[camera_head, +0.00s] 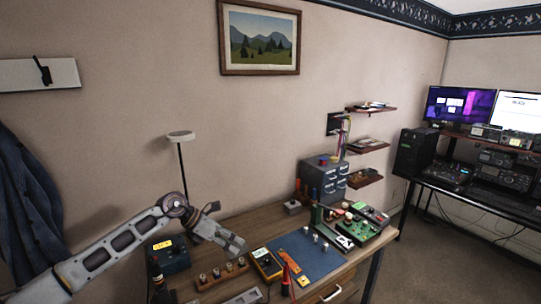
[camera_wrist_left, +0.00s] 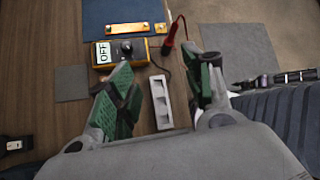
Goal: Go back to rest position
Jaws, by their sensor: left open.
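My left arm comes in from the left, and my left gripper (camera_head: 232,243) is above the left part of the wooden bench (camera_head: 262,218). In the left wrist view its green-padded fingers (camera_wrist_left: 168,78) are spread apart with nothing between them. Beyond the fingertips lies a yellow multimeter (camera_wrist_left: 122,51) with a dark dial and a display reading OFF; it also shows in the head view (camera_head: 266,262). A pale grey strip with square recesses (camera_wrist_left: 161,102) lies on the bench below the gripper. My right gripper is not in view.
A wooden strip with several knobs (camera_head: 222,274) and a blue box with a yellow display (camera_head: 170,256) are near the gripper. A blue mat (camera_head: 318,262), green circuit board (camera_head: 355,231) and grey drawer cabinet (camera_head: 325,181) are further right. A lamp (camera_head: 181,136) stands behind.

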